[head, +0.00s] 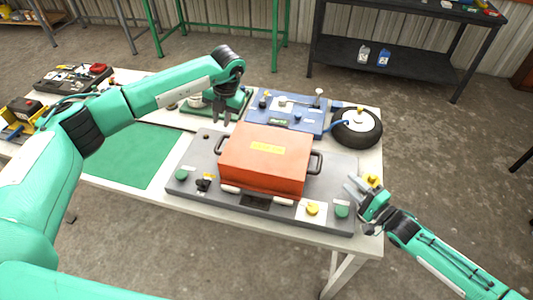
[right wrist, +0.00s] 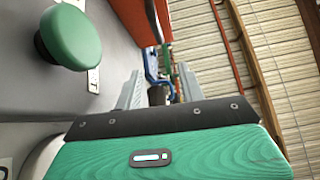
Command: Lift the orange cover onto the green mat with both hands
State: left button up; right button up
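The orange cover (head: 265,165) sits on a grey panel (head: 232,200) in the middle of the table, with a dark handle at each end. The left handle (head: 221,142) and right handle (head: 316,162) are both free. The green mat (head: 130,155) lies to the left and looks bare, partly hidden by my left arm. My left gripper (head: 221,116) is open and empty, above and behind the left handle. My right gripper (head: 353,185) is open and empty, right of the right handle. The right wrist view shows its fingers (right wrist: 159,90) apart, with the cover (right wrist: 128,18) beyond.
A green knob (right wrist: 72,36) and yellow button (head: 312,209) stand on the panel near my right gripper. Behind the cover are a blue board (head: 290,117) and a wheel (head: 357,128). Tools and a yellow-framed item (head: 20,118) sit at left.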

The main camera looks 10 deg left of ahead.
aim_at(219, 144)
jog(key=shift+w+a, duration=0.25)
jog(key=shift+a, duration=0.05)
pick_arm(q)
jog(key=x, duration=1.3)
jog(key=shift+w+a+f, duration=0.1)
jog(key=shift+f, duration=0.3)
pick_arm(e)
jog(key=x, duration=1.3)
jog(key=shift+a+f, duration=0.1)
pick_arm(q)
jog(key=shift+c, duration=0.4)
pick_arm(e)
jog(key=shift+c, duration=0.4)
pick_arm(q)
jog(key=c, duration=0.4)
pick_arm(e)
jog(key=c, duration=0.4)
pick_arm(q)
grip_shut()
pick_arm(e)
grip_shut()
pick_arm(q)
jog(key=shift+r, duration=0.1)
